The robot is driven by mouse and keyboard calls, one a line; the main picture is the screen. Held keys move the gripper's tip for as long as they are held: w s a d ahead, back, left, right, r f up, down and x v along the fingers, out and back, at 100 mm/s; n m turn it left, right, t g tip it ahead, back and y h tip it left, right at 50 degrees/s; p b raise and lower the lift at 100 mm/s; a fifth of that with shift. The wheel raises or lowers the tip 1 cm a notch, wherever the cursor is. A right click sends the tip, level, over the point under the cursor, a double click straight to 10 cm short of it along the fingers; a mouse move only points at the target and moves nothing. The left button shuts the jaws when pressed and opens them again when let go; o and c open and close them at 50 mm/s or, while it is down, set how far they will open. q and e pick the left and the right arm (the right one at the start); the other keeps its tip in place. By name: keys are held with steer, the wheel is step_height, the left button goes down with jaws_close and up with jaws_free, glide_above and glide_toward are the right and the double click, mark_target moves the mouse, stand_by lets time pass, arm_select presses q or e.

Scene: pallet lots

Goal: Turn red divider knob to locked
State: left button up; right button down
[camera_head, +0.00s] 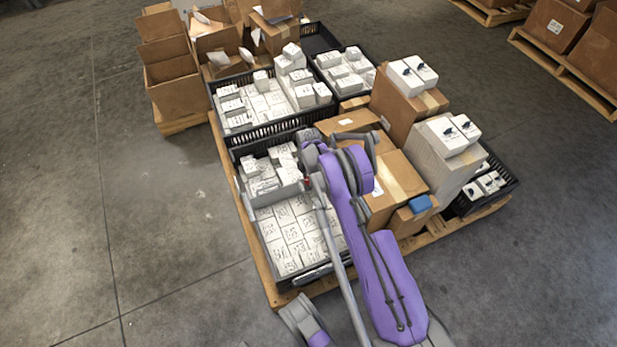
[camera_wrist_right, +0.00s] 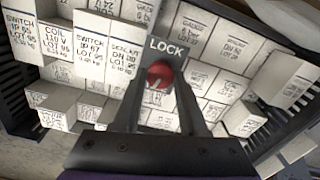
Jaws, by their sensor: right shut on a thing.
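The red knob (camera_wrist_right: 159,74) sits between the fingertips of my right gripper (camera_wrist_right: 160,82) in the right wrist view. The gripper is shut on it. A grey plate with the word LOCK (camera_wrist_right: 166,47) shows just above the knob. A pale mark shows on the knob, but I cannot tell which setting it points to. In the head view a small red spot (camera_head: 307,181) shows at the end of the grey divider (camera_head: 276,195), which crosses the front black crate (camera_head: 237,160). My right gripper (camera_head: 309,172) is there, partly hidden by its wrist.
White labelled boxes (camera_head: 290,235) fill the front crate on both sides of the divider. Cardboard cartons (camera_head: 398,172) stand close on the right, and more black crates (camera_head: 262,130) lie behind. All rest on a wooden pallet (camera_head: 258,262). The floor at left is clear.

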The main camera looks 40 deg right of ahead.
steer(key=m, duration=0.6)
steer(key=shift+m, duration=0.3)
steer(key=m, duration=0.3)
steer(key=shift+m, duration=0.3)
steer(key=m, duration=0.3)
steer(key=shift+m, duration=0.3)
steer(key=m, duration=1.3)
steer(key=shift+c, duration=2.2)
jaws_free()
